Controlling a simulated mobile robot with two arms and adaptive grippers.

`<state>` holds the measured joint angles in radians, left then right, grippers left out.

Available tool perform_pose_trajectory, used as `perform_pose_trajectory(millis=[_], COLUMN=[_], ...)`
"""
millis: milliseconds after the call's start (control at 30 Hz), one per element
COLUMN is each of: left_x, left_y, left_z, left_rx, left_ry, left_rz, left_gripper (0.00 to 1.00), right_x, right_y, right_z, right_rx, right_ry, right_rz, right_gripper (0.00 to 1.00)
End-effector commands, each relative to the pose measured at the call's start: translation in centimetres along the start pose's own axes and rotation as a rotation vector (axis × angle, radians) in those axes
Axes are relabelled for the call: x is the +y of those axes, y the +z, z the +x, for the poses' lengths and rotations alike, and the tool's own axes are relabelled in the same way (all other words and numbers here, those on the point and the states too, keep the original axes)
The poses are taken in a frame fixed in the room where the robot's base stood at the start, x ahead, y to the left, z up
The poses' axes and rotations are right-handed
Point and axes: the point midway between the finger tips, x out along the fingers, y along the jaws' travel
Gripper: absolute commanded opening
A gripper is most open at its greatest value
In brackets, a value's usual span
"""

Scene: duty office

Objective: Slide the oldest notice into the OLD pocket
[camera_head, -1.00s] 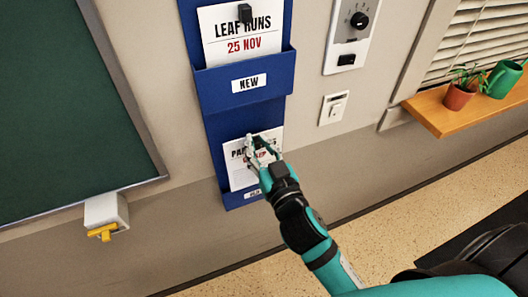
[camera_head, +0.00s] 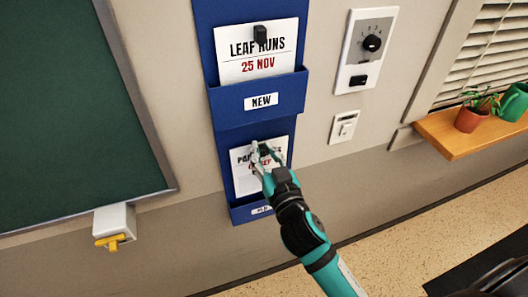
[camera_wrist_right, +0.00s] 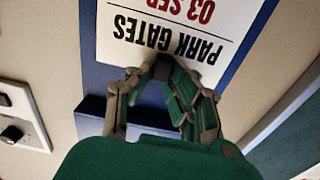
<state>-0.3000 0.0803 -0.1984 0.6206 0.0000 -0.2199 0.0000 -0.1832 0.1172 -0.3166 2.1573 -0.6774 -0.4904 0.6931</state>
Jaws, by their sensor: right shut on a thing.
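The PARK GATES notice (camera_head: 242,180), white with red date text, stands against the blue wall rack in front of the lower pocket (camera_head: 241,213). That pocket's small label is too blurred to read surely. My right gripper (camera_head: 264,152) is shut on the dark clip at the notice's top edge. In the right wrist view the notice (camera_wrist_right: 176,22) appears upside down and reads 03 SEP. I cannot tell whether its lower edge is inside the pocket. The LEAF RUNS notice (camera_head: 255,68), dated 25 NOV, stands in the upper pocket labelled NEW (camera_head: 232,105). My left gripper is not in view.
A green board (camera_head: 70,120) hangs at left, with a white box and yellow hook (camera_head: 114,228) below its corner. A dial panel (camera_head: 366,50) and a switch (camera_head: 344,127) are right of the rack. A wooden shelf (camera_head: 465,142) with plant pots is farther right.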

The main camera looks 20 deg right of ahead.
Motion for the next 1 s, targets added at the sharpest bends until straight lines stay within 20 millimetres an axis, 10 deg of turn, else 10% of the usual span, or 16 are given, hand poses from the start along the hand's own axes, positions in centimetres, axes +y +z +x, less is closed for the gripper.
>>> perform_pose_trajectory(millis=[1000], left_x=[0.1], left_y=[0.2], left_z=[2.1], left_rx=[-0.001], left_ry=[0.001], left_rz=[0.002], left_gripper=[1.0], right_x=[0.1], right_y=[2.6], right_z=[0.0], right_rx=[-0.001], right_ry=[0.001], right_rz=[0.0], right_gripper=[0.0])
